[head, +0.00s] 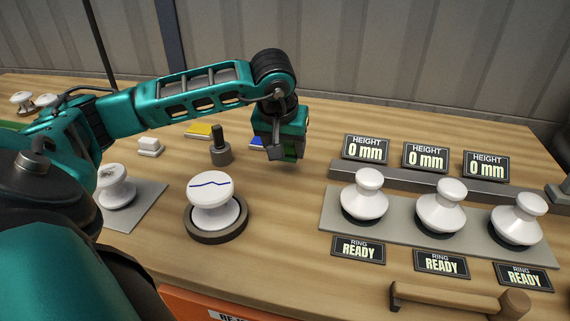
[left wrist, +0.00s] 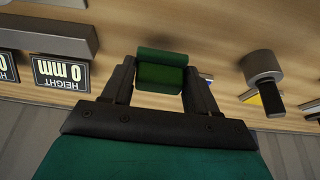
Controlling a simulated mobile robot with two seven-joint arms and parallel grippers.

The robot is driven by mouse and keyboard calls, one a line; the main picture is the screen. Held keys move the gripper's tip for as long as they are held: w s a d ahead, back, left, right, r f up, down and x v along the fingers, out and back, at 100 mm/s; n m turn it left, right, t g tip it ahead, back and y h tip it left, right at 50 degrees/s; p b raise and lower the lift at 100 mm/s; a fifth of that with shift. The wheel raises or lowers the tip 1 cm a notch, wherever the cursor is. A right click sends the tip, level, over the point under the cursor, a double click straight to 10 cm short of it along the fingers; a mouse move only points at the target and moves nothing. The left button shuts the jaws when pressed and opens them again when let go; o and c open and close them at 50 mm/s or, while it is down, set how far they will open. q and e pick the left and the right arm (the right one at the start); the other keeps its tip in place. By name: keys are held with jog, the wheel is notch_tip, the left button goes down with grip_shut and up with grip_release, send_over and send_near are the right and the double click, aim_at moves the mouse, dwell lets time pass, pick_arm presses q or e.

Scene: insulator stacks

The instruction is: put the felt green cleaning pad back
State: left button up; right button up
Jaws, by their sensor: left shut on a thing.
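The green felt cleaning pad (left wrist: 161,72) is between the two fingers of my left gripper (left wrist: 160,85) in the left wrist view. In the head view my left gripper (head: 287,150) is pointed down over the back middle of the table, and a little of the green pad (head: 291,153) shows at its fingers. The left gripper is shut on the pad. I cannot tell how far the pad is above the table. A blue pad (head: 257,143) lies partly hidden behind the gripper, and a yellow pad (head: 198,131) lies to its left. My right gripper is not in view.
A dark post (head: 220,152) stands left of the gripper. A white insulator with a blue line (head: 211,200) stands on a round dark base in front. Three white insulators (head: 440,208) stand on a grey plate at right, with height signs behind. A wooden-handled mallet (head: 450,297) lies in front.

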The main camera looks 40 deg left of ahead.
aim_at(285, 159)
pick_arm(q)
jog(key=shift+f, duration=2.3)
jog(key=shift+f+b, duration=0.2)
jog(key=shift+b, duration=0.15)
jog(key=o, duration=0.9)
jog(key=shift+r, duration=0.1)
jog(key=shift+o, duration=0.2)
jog(key=shift+r, duration=0.1)
jog(key=shift+r+p, duration=0.25)
jog(key=shift+p, duration=0.05)
jog(key=v, duration=1.1)
jog(key=shift+s+r+p, duration=0.25)
jog(key=shift+p, duration=0.1)
jog(key=shift+d, duration=0.1)
